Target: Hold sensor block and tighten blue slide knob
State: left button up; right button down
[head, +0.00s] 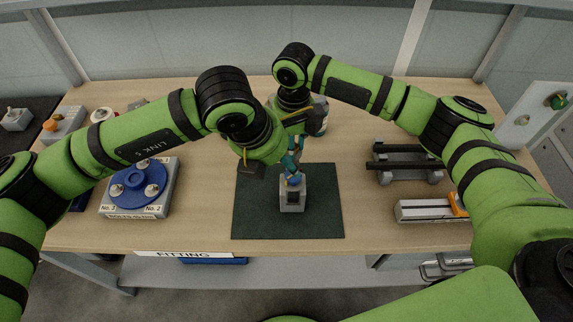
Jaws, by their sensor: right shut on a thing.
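A small grey sensor block (292,197) with a dark square window stands upright on a dark green mat (254,218). A blue slide knob (293,180) shows at its top. My right gripper (293,170) points down over the block from behind. It is shut at the blue knob, though the exact contact is too small to see clearly. My left arm's wrist reaches in just left of and above the block; its fingers are hidden or merge with the right gripper, so their opening cannot be told.
A grey fixture with a blue disc (134,187) stands left of the mat. A dark rail frame (407,163) and a pale slide unit with an orange part (427,210) lie to the right. Several small parts sit at the back left. The wooden table (365,225) is clear beside the mat.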

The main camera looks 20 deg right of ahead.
pick_arm(q)
jog(key=v, duration=0.4)
pick_arm(e)
jog(key=c, duration=0.9)
grip_release()
notch_tip(320, 180, up, 12)
pick_arm(q)
jog(key=shift+s, duration=0.1)
